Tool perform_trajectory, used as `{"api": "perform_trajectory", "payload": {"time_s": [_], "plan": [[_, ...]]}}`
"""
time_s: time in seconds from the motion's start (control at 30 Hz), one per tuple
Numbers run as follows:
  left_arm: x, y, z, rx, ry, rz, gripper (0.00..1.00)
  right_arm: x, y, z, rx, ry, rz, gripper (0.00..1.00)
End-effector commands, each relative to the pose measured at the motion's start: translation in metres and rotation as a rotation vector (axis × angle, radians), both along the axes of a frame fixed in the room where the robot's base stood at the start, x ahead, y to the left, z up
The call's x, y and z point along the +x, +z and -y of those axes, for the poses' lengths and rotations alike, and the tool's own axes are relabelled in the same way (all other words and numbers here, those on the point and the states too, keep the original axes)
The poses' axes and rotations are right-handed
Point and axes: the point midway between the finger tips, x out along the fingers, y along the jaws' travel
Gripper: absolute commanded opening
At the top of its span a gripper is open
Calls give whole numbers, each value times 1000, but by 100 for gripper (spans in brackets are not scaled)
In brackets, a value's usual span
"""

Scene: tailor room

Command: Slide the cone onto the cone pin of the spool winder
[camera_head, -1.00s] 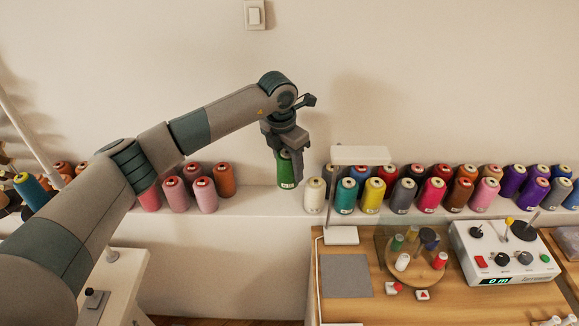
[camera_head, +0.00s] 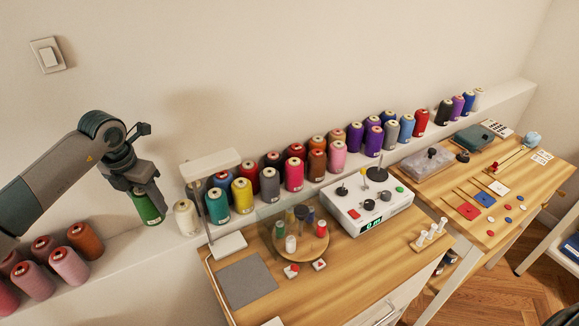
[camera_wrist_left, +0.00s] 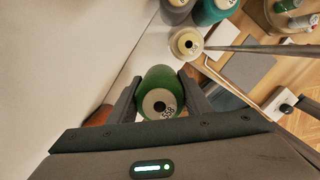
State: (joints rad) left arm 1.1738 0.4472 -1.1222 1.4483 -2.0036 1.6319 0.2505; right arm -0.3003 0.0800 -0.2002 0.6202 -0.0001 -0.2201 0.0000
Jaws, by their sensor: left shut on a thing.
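My left gripper (camera_head: 146,193) is shut on a green cone of thread (camera_head: 148,209), its fingers on either side of the cone. The cone is upright at the wall ledge; I cannot tell whether its base touches it. In the left wrist view the green cone (camera_wrist_left: 158,92) sits between the fingers, its numbered top facing the camera. The spool winder (camera_head: 368,212) is a white box with a lit display, knobs and a black disc with a thin upright pin (camera_head: 379,162), with no cone on it. It stands on the wooden table to the right. My right gripper is not in view.
A cream cone (camera_head: 186,219) stands just right of the held cone, with a row of coloured cones beyond. A white lamp-like stand (camera_head: 211,164) and a round spool holder (camera_head: 318,246) lie between gripper and winder. Pink and orange cones stand left.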

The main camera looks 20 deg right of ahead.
Motion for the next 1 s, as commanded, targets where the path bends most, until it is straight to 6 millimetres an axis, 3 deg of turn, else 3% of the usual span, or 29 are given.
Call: {"api": "perform_trajectory", "payload": {"time_s": [0.17, 0.37, 1.0], "plan": [[-12, -10, -3, 0, -116, -3, 19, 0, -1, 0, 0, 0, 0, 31], [-38, -28, -10, 0, -380, -2, 19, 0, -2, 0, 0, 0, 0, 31], [-166, -91, -37, -2, -1534, -3, 19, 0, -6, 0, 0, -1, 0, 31]]}}
